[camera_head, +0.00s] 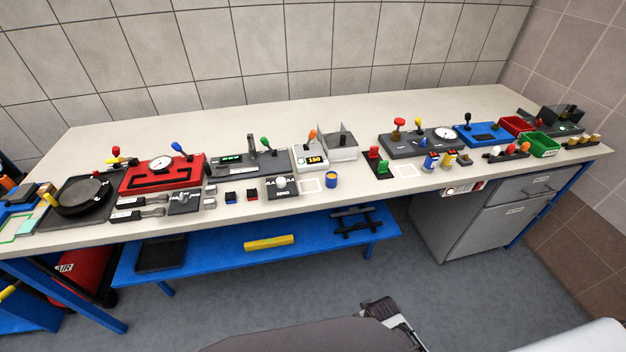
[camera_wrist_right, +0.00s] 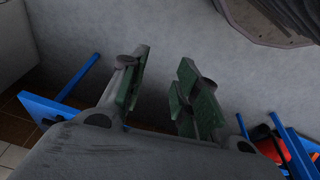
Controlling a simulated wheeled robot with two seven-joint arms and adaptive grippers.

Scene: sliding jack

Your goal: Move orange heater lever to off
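The heater lever has an orange knob (camera_head: 312,134) and stands on a small white unit (camera_head: 306,166) with a yellow "150" display, near the middle of the bench in the head view. The lever looks about upright; its off mark is too small to read. My right gripper (camera_wrist_right: 165,88) is open and empty in the right wrist view, its green-padded fingers apart over the grey floor. It is away from the lever. My left gripper cannot be made out in either view.
The pale bench (camera_head: 400,107) carries several other devices. A blue lower shelf (camera_head: 210,262) and a grey cabinet (camera_head: 450,229) are below.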

